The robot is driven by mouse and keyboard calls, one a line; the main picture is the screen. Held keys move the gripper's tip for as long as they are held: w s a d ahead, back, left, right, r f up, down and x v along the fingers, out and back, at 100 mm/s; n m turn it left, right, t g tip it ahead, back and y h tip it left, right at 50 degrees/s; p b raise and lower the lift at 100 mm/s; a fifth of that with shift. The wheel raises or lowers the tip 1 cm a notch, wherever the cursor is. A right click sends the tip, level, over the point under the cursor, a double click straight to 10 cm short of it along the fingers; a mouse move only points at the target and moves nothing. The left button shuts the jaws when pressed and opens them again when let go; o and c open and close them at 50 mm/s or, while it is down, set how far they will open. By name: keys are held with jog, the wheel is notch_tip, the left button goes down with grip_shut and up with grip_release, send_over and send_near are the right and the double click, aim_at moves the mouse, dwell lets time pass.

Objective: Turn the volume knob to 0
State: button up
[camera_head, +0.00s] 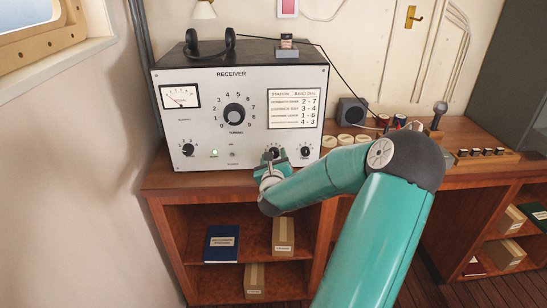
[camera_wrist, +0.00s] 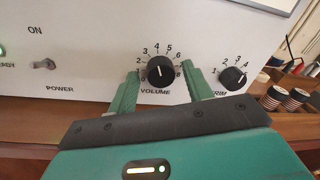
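The receiver (camera_head: 242,108) is a white-faced box with a dark top on a wooden cabinet. Its volume knob (camera_wrist: 160,70) is round and black with a pale pointer line, in a ring of printed numbers with VOLUME below; I cannot read its setting surely. My gripper (camera_wrist: 163,75) is open, with one green finger on each side of the knob and a gap showing on both sides. In the head view, my gripper (camera_head: 273,157) is at the lower right of the panel and partly covers the volume knob.
The trim knob (camera_wrist: 233,78) is close to the right finger. The power switch (camera_wrist: 44,64) is to the left. A large tuning knob (camera_head: 234,114) is above. A headset (camera_head: 210,47) rests on the receiver. Round stamps or tins (camera_head: 345,139) stand on the counter at right.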

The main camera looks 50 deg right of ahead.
jog(key=c, duration=0.8)
jog(key=shift+n, duration=0.4)
jog(key=n, duration=0.9)
jog(key=shift+n+t, duration=0.3)
jog(key=shift+t, duration=0.1)
jog(key=n, duration=0.6)
jog(key=shift+d+n+t, duration=0.1)
jog(key=shift+n+t, duration=0.3)
jog(key=n, duration=0.6)
jog(key=shift+t+y, duration=0.3)
jog(key=shift+s+n, duration=0.1)
jog(key=shift+n, duration=0.3)
